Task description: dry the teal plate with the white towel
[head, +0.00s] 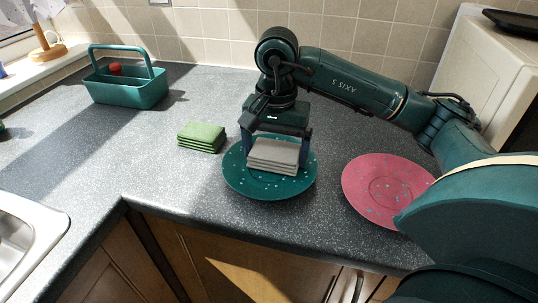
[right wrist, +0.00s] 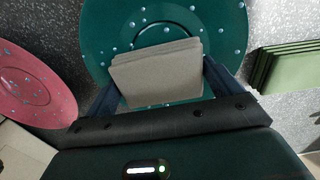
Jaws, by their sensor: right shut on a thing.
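The teal plate (head: 237,182) lies on the grey counter near its front edge, with pale droplets on its surface. It also fills the top of the right wrist view (right wrist: 105,30). My right gripper (head: 277,152) is over the plate, shut on the folded white towel (head: 273,158), which looks greyish in the shade. In the right wrist view the towel (right wrist: 157,75) sits between the two fingers and covers the middle of the plate. The towel appears to touch the plate or be just above it; I cannot tell which. My left gripper is not in view.
A pink plate (head: 365,178) with droplets lies to the right, partly behind my right arm. A folded green cloth (head: 201,137) lies just left of the teal plate. A teal caddy (head: 128,92) stands at the back left; a sink (head: 40,218) is at the front left.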

